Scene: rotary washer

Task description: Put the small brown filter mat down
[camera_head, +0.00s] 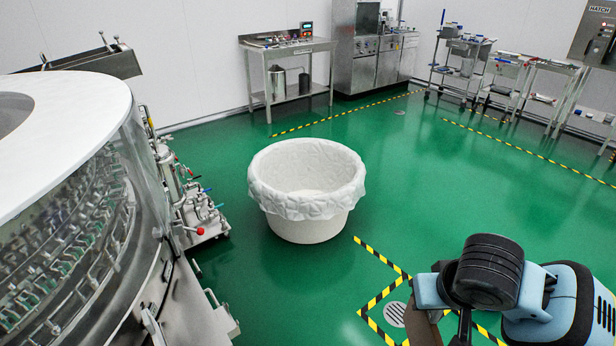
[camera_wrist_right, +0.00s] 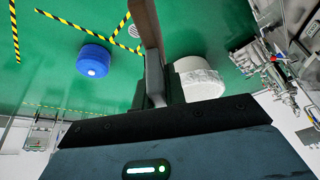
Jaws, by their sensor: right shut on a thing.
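The small brown filter mat (camera_wrist_right: 147,25) is held edge-on by my right gripper (camera_wrist_right: 155,80) in the right wrist view. In the head view the mat (camera_head: 425,327) shows at the bottom right, below the wrist and partly cut off by the picture edge. It is in the air above the green floor. My right gripper is shut on it. My left gripper is not in view.
A white lined tub (camera_head: 305,222) stands on the green floor, left of my right arm; it also shows in the wrist view (camera_wrist_right: 200,82). A blue drum (camera_wrist_right: 93,60) stands on the floor. The rotary washer (camera_head: 70,200) fills the left. Open floor lies behind the tub.

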